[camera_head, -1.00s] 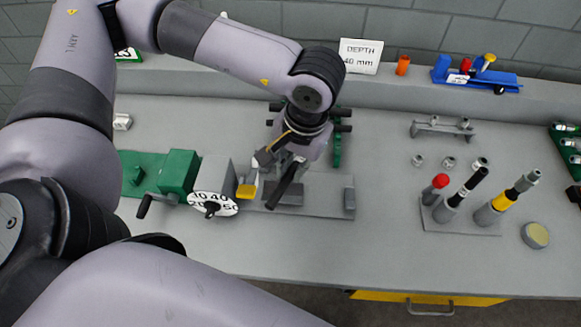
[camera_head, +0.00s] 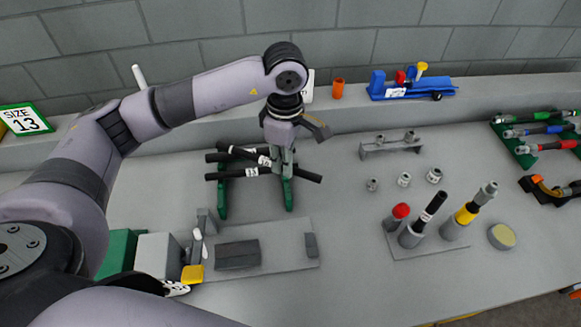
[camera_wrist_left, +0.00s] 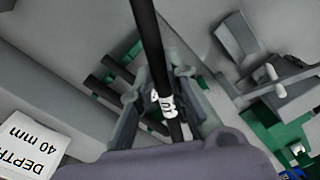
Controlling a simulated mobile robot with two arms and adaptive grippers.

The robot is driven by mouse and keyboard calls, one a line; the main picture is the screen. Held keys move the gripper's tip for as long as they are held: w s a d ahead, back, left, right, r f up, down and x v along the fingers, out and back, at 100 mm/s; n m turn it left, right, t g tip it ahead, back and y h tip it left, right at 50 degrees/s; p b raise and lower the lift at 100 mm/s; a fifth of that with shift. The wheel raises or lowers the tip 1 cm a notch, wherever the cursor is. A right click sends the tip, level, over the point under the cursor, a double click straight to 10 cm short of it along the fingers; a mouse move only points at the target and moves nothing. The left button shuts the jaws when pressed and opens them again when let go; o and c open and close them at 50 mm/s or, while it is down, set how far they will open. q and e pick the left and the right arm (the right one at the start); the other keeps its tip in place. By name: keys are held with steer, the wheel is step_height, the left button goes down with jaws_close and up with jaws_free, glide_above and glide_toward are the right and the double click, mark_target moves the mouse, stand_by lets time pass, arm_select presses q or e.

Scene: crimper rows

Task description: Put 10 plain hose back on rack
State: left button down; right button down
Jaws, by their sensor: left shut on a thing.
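A black plain hose (camera_head: 307,175) with a white label is in my left gripper (camera_head: 285,165). In the left wrist view the hose (camera_wrist_left: 152,45) runs between the fingers, and its label looks like 10. My left gripper is shut on it over the green rack (camera_head: 222,200) at the back of the bench. The held hose lies at an angle to the other black hoses on the rack, one labelled 13 (camera_head: 225,174). The gripper partly hides the hose and the rack, and I cannot tell whether the held hose touches them. My right gripper is not in view.
A grey bench fixture (camera_head: 275,240) with a yellow pad (camera_head: 192,274) stands in front of the rack. To the right are a block of upright tools (camera_head: 430,245), loose fittings (camera_head: 404,179) and a small grey stand (camera_head: 390,148). A depth card (camera_wrist_left: 30,145) stands near the gripper.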

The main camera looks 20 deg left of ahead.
arm_select(q)
steer(key=w+a+f+n+b, duration=0.1)
steer(key=a+f+n, duration=0.4)
steer(key=f+n, duration=0.1)
steer(key=shift+w+f, duration=0.15)
steer(key=shift+f, duration=0.3)
step_height(320, 180, down, 7)
steer(key=b, duration=0.6)
steer(key=shift+r+b, duration=0.2)
steer(key=shift+b, duration=0.1)
steer(key=shift+f+b, duration=0.1)
steer(key=shift+b, duration=0.4)
stand_by(0.6)
steer(key=c, duration=1.5)
jaws_free()
steer(key=shift+o, duration=0.2)
